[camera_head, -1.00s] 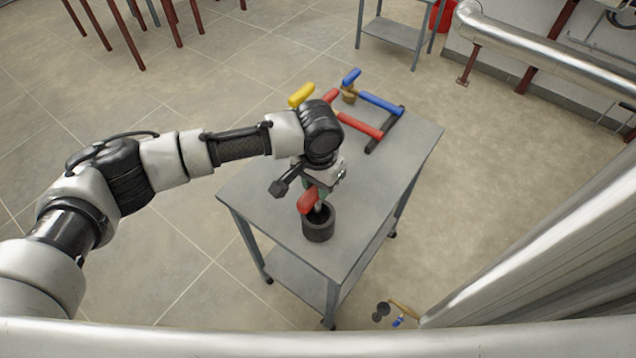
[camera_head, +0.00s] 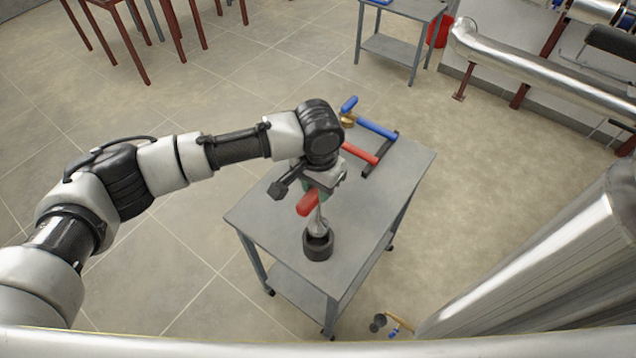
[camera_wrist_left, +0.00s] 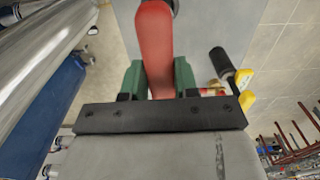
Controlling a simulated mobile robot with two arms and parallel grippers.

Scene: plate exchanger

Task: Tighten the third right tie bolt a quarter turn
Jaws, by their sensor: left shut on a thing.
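My left gripper (camera_head: 318,186) is above the small table and shut on the red handle (camera_head: 308,203) of a tool. In the left wrist view, the red handle (camera_wrist_left: 155,50) sits between green finger pads. The tool's grey metal shaft (camera_head: 321,222) hangs down over a dark cup-shaped holder (camera_head: 317,247). Its lower end overlaps the cup's mouth, and I cannot tell if it is clear of it. My right gripper is not in view. I cannot make out any tie bolt in these frames.
A large silver cylinder (camera_head: 560,260) stands close on the right. Another grey table (camera_head: 400,48) stands behind. Open floor lies between.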

